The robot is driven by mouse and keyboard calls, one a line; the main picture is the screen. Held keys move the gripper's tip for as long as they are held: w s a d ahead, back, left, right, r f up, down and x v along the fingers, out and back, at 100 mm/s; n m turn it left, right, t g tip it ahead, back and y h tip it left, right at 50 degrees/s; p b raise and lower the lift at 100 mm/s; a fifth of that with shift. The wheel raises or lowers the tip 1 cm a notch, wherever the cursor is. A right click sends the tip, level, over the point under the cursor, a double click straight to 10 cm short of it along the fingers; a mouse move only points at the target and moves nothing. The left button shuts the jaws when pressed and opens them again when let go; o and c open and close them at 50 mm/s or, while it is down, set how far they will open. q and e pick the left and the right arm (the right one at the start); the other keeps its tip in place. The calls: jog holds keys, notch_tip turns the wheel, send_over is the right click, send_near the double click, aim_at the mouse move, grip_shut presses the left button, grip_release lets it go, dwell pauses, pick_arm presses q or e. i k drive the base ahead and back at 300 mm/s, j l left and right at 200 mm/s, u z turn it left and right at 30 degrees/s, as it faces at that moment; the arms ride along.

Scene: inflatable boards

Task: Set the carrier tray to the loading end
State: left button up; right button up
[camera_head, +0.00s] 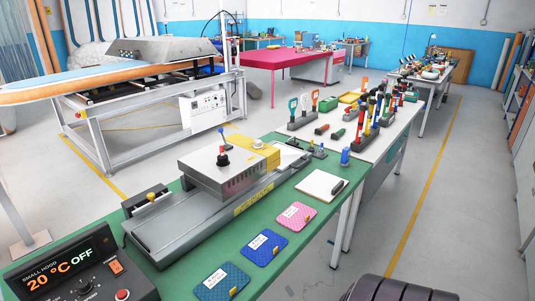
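A long grey bench unit (165,240) lies across the green table, with rails along its length. A grey box-shaped hood (222,172) with a black and red knob sits over its middle to far part. A yellow plate (264,153) with a pale knob lies at the hood's far right side. A dark block with a yellow knob (150,197) stands at the left edge of the near end. I cannot tell for certain which part is the carrier tray; the hood hides part of the bed. Neither of my grippers is in view.
A control box (82,272) reading "SMALL HOOD 20 °C OFF" stands at the near left. Tools stand on the white table (396,137) behind.

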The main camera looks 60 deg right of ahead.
aim_at(290, 155)
jog(key=z, duration=2)
jog(key=u, duration=0.25)
jog(key=i+l+u, duration=0.35)
jog(key=l+u, duration=0.15)
jog(key=i+l+u, duration=0.1)
jog(key=l+u, duration=0.2)
jog(key=l, duration=0.1)
